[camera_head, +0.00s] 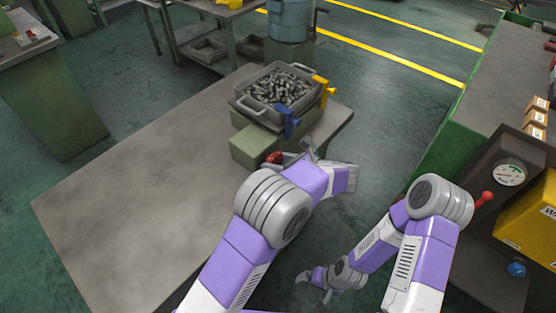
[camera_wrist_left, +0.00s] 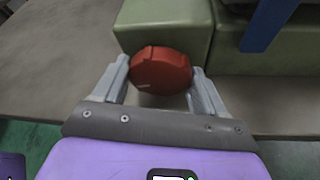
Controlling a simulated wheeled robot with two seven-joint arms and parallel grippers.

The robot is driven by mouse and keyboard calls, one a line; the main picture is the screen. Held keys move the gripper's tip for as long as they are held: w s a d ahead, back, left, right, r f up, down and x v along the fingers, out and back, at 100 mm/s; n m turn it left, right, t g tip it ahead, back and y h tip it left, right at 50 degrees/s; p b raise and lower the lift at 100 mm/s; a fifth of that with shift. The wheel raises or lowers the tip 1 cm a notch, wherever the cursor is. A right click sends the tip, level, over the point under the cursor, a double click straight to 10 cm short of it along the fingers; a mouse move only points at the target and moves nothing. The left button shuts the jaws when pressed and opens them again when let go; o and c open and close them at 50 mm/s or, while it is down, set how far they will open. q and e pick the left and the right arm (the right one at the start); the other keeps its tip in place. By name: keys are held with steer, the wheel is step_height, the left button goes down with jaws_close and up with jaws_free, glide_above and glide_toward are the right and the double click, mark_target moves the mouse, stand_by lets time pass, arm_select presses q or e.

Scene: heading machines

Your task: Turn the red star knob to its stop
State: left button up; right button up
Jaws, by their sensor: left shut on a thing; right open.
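The red star knob (camera_wrist_left: 161,72) sits in front of a green block in the left wrist view, and a small part of it shows in the head view (camera_head: 274,157). My left gripper (camera_wrist_left: 160,78) is shut on the knob, one finger on each side of it. In the head view my left gripper (camera_head: 285,161) is partly hidden by its own arm. My right gripper (camera_head: 316,278) hangs low over the floor, open and empty, away from the knob.
A grey bin of metal parts (camera_head: 277,88) stands on the green machine block (camera_head: 254,146). The grey table top (camera_head: 130,190) is bare on the left. A bench with a gauge (camera_head: 510,173) stands at right.

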arm_select(q)
steer(key=m+g+y+p, duration=0.1)
steer(key=m, duration=0.1)
steer(key=shift+d+m, duration=0.1)
steer(key=shift+m, duration=0.3)
steer(key=o, duration=1)
steer(key=shift+o, duration=0.2)
steer(key=shift+f, duration=0.1)
